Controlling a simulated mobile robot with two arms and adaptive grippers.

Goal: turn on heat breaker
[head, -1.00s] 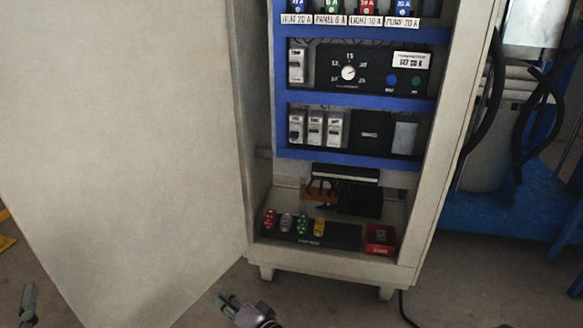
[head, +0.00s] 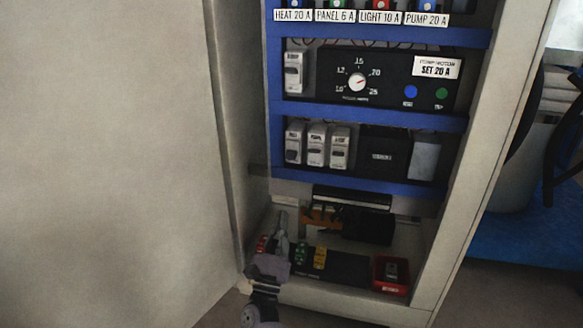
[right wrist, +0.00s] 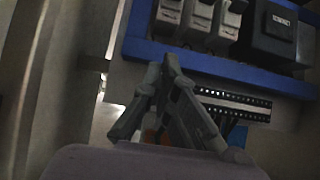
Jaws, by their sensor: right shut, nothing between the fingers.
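The label "HEAT 20 A" (head: 293,15) is on the top blue rail of the open cabinet. In the row below the dial panel, three grey-white breakers stand side by side: left (head: 294,143), middle (head: 316,145) and right (head: 339,147). Which one is the heat breaker cannot be read. They also show at the top of the right wrist view, where the middle one (right wrist: 199,18) is partly cut off. My right gripper (head: 282,216) is shut and empty, below the breakers and in front of the cabinet's lower part. Its fingers (right wrist: 170,66) point up toward the blue rail. My left gripper is out of view.
The open cabinet door (head: 105,150) fills the left side. A black strip with coloured parts (head: 340,266) lies on the cabinet floor, partly hidden by my right gripper. A red bin (head: 391,277) is to its right. The cabinet's right side wall (head: 490,150) bounds the opening.

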